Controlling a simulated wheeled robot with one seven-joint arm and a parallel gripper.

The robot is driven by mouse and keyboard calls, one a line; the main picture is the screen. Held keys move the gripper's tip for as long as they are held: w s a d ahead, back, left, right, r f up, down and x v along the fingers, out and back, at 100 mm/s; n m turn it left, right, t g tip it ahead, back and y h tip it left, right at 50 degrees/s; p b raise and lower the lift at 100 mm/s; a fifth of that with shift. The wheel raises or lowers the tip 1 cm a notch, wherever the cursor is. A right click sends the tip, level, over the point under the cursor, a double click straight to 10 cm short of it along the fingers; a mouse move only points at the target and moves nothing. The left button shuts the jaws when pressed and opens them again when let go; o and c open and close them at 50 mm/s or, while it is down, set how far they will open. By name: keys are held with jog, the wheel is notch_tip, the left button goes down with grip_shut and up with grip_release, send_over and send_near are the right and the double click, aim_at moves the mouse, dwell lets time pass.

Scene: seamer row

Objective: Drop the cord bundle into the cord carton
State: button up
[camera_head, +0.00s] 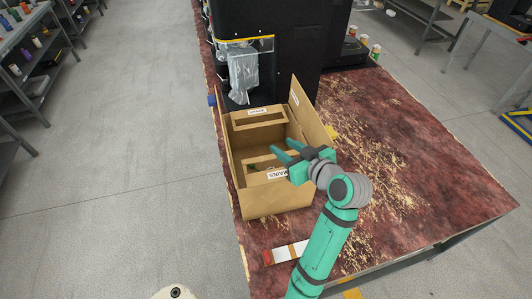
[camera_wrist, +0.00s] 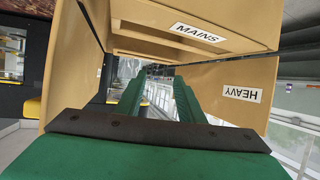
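The open brown cardboard carton (camera_head: 266,203) stands on the red-brown worktop, with raised side flaps and inner cardboard walls. A wall label reading MAINS (camera_wrist: 197,32) and a flap label reading HEAVY (camera_wrist: 242,93) show in the wrist view. My gripper (camera_head: 283,148) is over the carton's near part, its fingers spread and pointing inward. In the wrist view my gripper (camera_wrist: 159,77) has a clear gap between its fingers, with nothing seen held.
A black machine (camera_head: 290,50) with a plastic-wrapped grey part (camera_head: 243,72) stands behind the carton. A white strip with a red end (camera_head: 287,253) lies near the front edge. The worktop (camera_head: 420,150) to the right is mostly clear. Small containers (camera_head: 375,52) stand at the back.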

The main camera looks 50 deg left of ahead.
jog(key=v, duration=1)
jog(key=shift+d, duration=0.4)
